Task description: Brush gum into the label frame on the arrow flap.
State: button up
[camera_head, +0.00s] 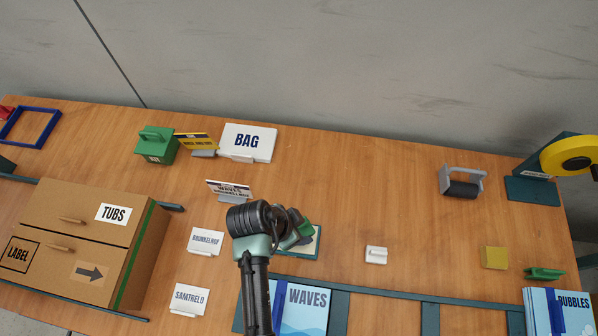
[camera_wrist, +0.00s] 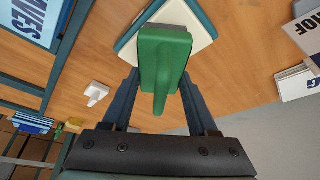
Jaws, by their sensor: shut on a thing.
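The cardboard box (camera_head: 135,262) stands at the left in the head view. My gripper (camera_wrist: 162,82) is shut on a green block with a handle (camera_wrist: 165,55), seemingly the gum brush. The block is over a pale pad with a teal edge (camera_wrist: 128,42); whether they touch is unclear. In the head view my arm hides most of the gripper, and the pad (camera_head: 314,246) shows partly beside it.
A green handled block (camera_head: 156,146), a roller (camera_head: 462,184), a white handled piece (camera_head: 376,255), a yellow block (camera_head: 495,257) and WAVES packs (camera_head: 303,309) share the table.

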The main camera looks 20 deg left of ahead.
aim_at(307, 223)
jog(key=shift+s+f, duration=0.1)
jog(key=shift+f, duration=0.5)
dwell(1.5)
notch_tip(307, 223, up, 7)
jog(key=p, duration=0.6)
jog(key=shift+r+p, duration=0.15)
jog(key=shift+p, duration=0.15)
dwell(0.6)
jog(key=shift+w+d, duration=0.2)
jog(key=shift+d, duration=0.1)
jog(key=w+d+r+n+y+b, duration=0.2)
jog(key=d+r+n, duration=0.4)
jog(key=d, duration=0.3)
jog(key=shift+d+n+t+y+b, duration=0.3)
jog(key=shift+d+n+t+b, duration=0.1)
jog(key=shift+b, duration=0.25)
